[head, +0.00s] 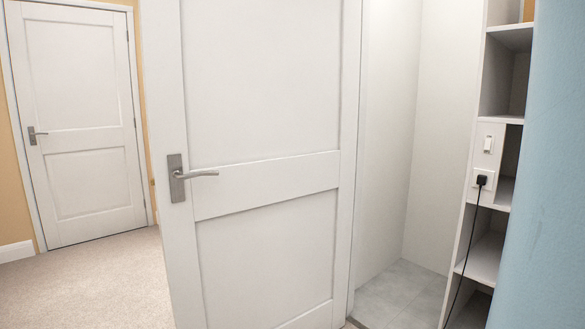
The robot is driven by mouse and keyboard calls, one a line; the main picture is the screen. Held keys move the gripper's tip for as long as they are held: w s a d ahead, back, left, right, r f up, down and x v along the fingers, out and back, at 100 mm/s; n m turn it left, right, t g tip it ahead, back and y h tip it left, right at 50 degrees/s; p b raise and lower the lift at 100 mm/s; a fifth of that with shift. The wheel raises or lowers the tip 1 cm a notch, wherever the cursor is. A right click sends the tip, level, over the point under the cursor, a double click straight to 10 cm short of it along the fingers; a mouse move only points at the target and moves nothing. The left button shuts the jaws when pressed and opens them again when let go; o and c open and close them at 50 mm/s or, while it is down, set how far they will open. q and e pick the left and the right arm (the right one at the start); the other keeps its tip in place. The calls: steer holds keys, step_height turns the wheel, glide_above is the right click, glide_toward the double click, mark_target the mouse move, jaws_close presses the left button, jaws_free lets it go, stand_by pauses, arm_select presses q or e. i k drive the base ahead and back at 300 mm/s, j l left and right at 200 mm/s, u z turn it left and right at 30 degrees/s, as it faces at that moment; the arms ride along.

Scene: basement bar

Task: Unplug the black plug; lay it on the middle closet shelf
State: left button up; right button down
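The black plug (482,180) sits in a white wall socket (486,177) on the front edge of the closet shelving, below a white switch (488,144). Its black cord (463,265) hangs down from it past the lower shelves. The closet shelves stand at the right, several one above another, partly hidden by the blue wall. A shelf (497,193) lies just right of the socket, and another (483,262) lies below it. I cannot tell which one is the middle shelf. Neither of my grippers shows in the head view.
A white door (268,177) with a metal lever handle (192,174) stands open left of the closet. A blue wall (543,190) edges the right side. Another white door (82,110) is shut at the far left. Beige carpet (110,285) is clear at the lower left.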

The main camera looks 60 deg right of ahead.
mark_target(481, 181)
steer(key=z, duration=3.05)
steer(key=i+j+u, duration=0.15)
steer(key=i+j, duration=0.15)
steer(key=i, duration=0.5)
steer(key=i+j+u, duration=0.15)
steer(key=i, duration=0.7)
steer(key=i+j+u, duration=0.15)
steer(key=i, duration=0.65)
